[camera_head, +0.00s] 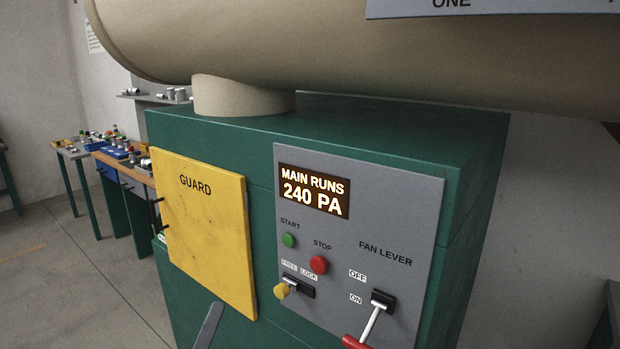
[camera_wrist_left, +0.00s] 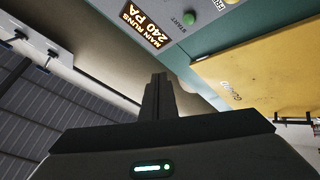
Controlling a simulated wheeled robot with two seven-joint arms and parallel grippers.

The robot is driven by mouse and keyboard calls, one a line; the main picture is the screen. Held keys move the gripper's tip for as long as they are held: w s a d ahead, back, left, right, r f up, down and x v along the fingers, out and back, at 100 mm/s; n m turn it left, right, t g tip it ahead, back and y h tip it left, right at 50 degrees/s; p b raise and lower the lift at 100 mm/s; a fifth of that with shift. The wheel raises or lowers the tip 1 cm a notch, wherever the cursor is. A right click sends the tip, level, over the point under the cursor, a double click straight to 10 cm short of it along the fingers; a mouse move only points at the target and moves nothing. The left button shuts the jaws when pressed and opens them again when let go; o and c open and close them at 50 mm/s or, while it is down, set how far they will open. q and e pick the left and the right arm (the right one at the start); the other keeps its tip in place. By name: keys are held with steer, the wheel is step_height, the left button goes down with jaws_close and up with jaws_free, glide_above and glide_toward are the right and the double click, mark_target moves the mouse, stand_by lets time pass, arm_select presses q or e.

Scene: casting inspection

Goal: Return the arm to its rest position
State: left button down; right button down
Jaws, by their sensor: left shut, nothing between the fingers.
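My left gripper (camera_wrist_left: 158,92) shows in the left wrist view as two dark fingers pressed together with nothing between them. It is in front of the green machine, near the display panel and the yellow guard. In the head view a grey bar (camera_head: 209,327) rises at the bottom edge in front of the guard; I cannot tell whether it is part of my arm. My right gripper is in neither view.
The red-handled fan lever (camera_head: 368,325) points down, below ON. A large beige duct (camera_head: 300,45) runs overhead. Benches stand left.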

arm_select(q)
step_height(320, 180, down, 39)
steer(key=s+m+g+y, duration=0.1)
steer(key=m+g+y, duration=0.3)
steer(key=g+y, duration=0.35)
steer(key=s+f+m+g+y, duration=0.2)
steer(key=s+f+m+g, duration=0.3)
steer(key=s+f, duration=2.2)
step_height(320, 180, down, 3)
steer(key=g, duration=0.4)
steer(key=shift+a+r+g, duration=0.15)
steer(key=shift+a+g, duration=0.15)
steer(key=shift+g, duration=0.05)
steer(key=shift+w, duration=0.1)
